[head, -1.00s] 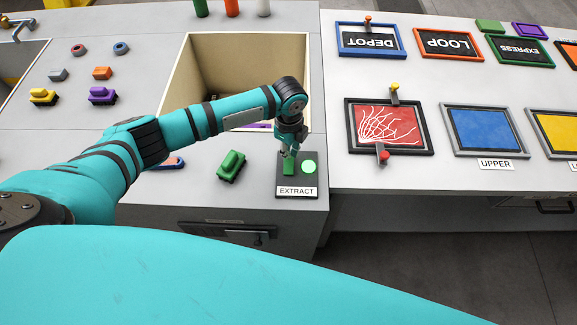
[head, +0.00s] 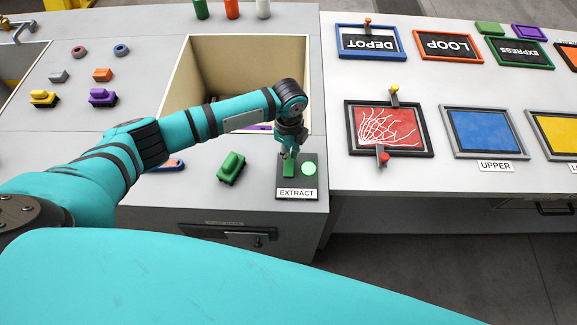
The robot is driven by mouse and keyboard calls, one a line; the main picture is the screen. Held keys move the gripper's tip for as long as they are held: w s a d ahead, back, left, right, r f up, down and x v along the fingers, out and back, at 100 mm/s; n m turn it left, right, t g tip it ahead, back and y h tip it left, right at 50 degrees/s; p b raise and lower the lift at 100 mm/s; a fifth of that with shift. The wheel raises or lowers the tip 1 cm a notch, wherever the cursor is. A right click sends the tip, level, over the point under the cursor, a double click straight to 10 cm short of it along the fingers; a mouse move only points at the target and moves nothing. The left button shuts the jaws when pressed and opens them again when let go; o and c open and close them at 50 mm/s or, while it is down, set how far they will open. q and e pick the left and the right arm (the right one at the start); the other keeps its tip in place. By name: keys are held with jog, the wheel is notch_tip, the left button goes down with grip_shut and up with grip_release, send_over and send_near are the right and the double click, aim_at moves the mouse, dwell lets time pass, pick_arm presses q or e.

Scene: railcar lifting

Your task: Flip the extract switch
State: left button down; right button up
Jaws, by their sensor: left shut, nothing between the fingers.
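The extract switch (head: 289,169) is a green rocker on a dark plate with a white label reading EXTRACT, near the front right corner of the left counter. A round green light (head: 309,167) beside it is lit. My left gripper (head: 288,155) points down right at the top of the switch, shut and with nothing in it. Whether its fingertips touch the switch I cannot tell. My right gripper is not in view.
An open bin (head: 247,48) is sunk in the counter behind the switch. A green toy railcar (head: 231,167) stands just left of the switch plate. Framed panels, including a red one (head: 389,127), lie on the right counter. A drawer (head: 225,234) is below.

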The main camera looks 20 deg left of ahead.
pick_arm(q)
jog(key=shift+f+b, duration=0.75)
jog(key=shift+f, duration=0.5)
dwell(0.7)
jog(key=shift+r, duration=0.1)
notch_tip(320, 180, up, 7)
jog(key=p, duration=0.7)
dwell(0.5)
